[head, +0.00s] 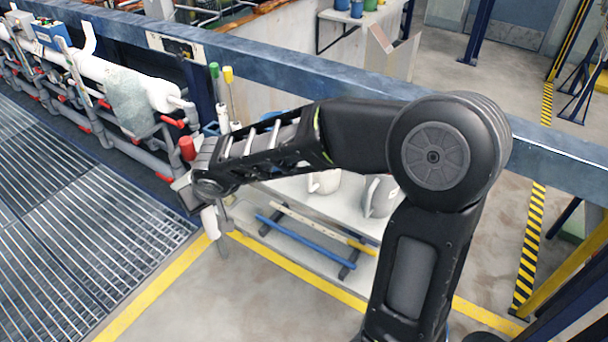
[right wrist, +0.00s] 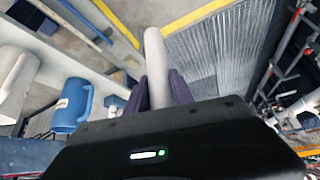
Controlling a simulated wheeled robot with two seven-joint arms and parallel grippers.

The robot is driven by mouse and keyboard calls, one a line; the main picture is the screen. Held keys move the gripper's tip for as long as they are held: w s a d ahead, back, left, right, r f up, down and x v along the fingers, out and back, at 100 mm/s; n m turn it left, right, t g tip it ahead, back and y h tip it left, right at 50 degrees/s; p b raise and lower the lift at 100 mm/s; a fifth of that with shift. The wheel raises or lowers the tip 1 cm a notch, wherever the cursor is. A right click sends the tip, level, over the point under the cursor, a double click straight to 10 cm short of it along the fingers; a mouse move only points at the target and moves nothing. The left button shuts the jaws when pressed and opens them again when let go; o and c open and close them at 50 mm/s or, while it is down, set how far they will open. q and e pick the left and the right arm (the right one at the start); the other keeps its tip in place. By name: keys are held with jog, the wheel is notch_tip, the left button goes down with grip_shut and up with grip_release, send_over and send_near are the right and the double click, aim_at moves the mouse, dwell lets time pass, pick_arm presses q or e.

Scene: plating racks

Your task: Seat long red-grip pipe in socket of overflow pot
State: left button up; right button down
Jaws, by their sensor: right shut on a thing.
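My right gripper (head: 203,185) is at the end of the arm reaching left across the head view. In the right wrist view its two dark fingers (right wrist: 161,92) are shut on a pale pipe (right wrist: 155,60), which points away from the camera. In the head view a red grip (head: 187,149) stands just above the gripper, and a white pipe end (head: 210,222) hangs below it, roughly in line. The gripper hides the part between. Grey pots (head: 381,196) stand on a bench behind the arm; I cannot tell which is the overflow pot, and no socket shows clearly. My left gripper is not in view.
A blue jug (right wrist: 74,107) shows in the right wrist view. Green-handled (head: 214,71) and yellow-handled (head: 228,75) rods stand behind the gripper. A blue-grey rail (head: 300,92) crosses behind my arm. A rack of pipes (head: 110,75) fills the left, above metal grating (head: 80,220).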

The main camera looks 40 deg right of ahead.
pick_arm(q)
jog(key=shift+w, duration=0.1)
pick_arm(e)
jog(key=shift+w, duration=0.1)
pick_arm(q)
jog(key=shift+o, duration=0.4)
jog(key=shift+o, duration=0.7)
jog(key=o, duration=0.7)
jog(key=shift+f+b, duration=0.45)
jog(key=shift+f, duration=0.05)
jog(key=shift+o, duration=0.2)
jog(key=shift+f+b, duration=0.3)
pick_arm(e)
jog(key=w+d+r+m+h, duration=0.1)
jog(key=w+d+m, duration=0.1)
jog(key=d, duration=0.8)
jog(key=w+d+r+m+g+h, duration=0.1)
jog(key=w+d+m, duration=0.2)
jog(key=d, duration=0.8)
jog(key=w+d+r+m+h, duration=0.1)
jog(key=w+d+m+h, duration=0.1)
jog(key=d, duration=0.8)
jog(key=shift+w+d+r+m+g, duration=0.2)
jog(key=shift+w+m+g, duration=0.1)
jog(key=shift+w+m, duration=0.2)
